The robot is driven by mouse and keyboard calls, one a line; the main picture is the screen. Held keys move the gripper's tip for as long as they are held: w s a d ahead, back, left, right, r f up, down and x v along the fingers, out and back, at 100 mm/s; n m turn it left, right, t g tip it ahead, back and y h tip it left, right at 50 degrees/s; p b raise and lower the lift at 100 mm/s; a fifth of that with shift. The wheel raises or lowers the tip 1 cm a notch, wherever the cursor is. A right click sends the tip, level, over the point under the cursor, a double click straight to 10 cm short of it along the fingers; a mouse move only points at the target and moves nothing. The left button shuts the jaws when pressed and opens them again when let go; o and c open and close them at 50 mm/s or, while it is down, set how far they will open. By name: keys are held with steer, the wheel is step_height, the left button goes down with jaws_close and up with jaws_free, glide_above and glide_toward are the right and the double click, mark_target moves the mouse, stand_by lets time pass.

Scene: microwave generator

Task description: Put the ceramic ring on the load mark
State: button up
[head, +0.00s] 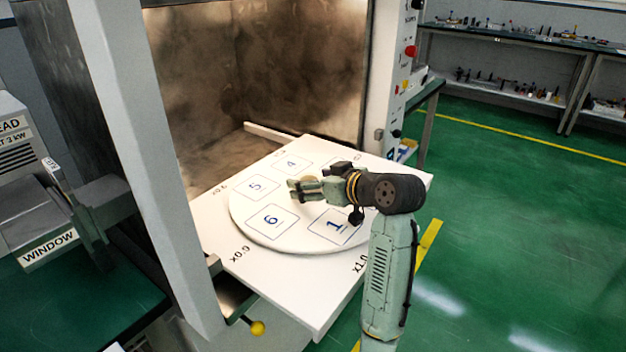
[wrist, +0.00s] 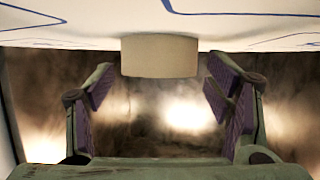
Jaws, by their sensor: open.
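The ceramic ring is most likely the plain beige, round-sided piece (wrist: 160,55) in the wrist view. It stands on the white plate, which appears upside down along the top, and its hole does not show. My gripper (wrist: 160,78) is open, with a purple-padded finger on each side of the piece and gaps between. Numbered squares 4, 5, 6 and 1 show on the turntable. Which is the load mark, I cannot tell.
The turntable lies on a white slide-out board (head: 325,304) in front of the open metal chamber (head: 260,70). A white post (head: 125,130) stands left and a control panel (head: 398,70) right. Green floor (head: 520,220) is free at the right.

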steer(key=shift+f, duration=0.8)
steer(key=shift+r, duration=0.15)
steer(key=v, duration=0.4)
steer(key=r+b+v, duration=0.1)
steer(key=v, duration=0.7)
steer(key=shift+w+r, duration=0.2)
steer(key=shift+r, duration=0.05)
steer(key=shift+d, duration=0.1)
